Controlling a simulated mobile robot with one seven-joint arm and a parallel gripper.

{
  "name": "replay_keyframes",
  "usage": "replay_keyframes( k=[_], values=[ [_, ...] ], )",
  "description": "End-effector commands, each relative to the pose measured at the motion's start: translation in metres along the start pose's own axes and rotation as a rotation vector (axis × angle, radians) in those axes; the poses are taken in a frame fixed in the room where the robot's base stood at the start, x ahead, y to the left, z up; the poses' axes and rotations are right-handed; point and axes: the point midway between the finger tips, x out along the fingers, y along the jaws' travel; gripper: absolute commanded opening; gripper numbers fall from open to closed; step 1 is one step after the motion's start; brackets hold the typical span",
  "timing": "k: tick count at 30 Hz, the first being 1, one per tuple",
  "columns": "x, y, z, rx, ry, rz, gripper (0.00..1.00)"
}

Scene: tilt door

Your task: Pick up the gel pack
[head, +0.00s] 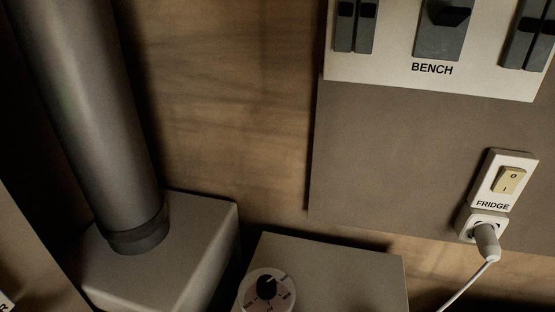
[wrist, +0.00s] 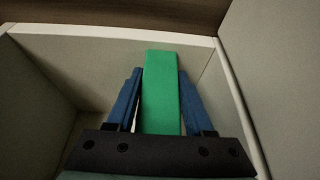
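The green gel pack (wrist: 162,92) shows in the wrist view as a long, narrow green slab. It stands between the two blue fingers of my gripper (wrist: 161,78) and reaches past their tips. The fingertips appear to touch it on both sides, so my gripper looks shut on it. A thin pale gap shows lower down between the left finger and the pack. The pack's lower end is hidden behind the dark gripper body. The head view shows neither my gripper nor the pack.
Pale walls with a light rim (wrist: 110,31) surround my gripper in the wrist view. The head view shows a grey pipe (head: 95,120) on a box, a dial (head: 267,290), a BENCH switch panel (head: 390,75) and a FRIDGE switch (head: 508,180) with a plugged cord (head: 487,243).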

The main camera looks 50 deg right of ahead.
Motion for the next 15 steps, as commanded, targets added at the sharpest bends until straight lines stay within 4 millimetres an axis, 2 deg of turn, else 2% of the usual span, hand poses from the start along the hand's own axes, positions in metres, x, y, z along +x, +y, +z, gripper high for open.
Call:
replay_keyframes(
  k=[1, 6, 7, 15],
  values=[
    [0.0, 0.0, 0.0002, 0.0, 0.0, 0.0, 0.34],
    [-0.0001, 0.0, 0.0003, 0.0, 0.0, 0.0, 0.03],
    [0.0, 0.0, 0.0003, 0.0, 0.0, 0.0, 0.0],
    [-0.0006, -0.0006, -0.0007, 0.0, 0.002, -0.001, 0.0]
  ],
)
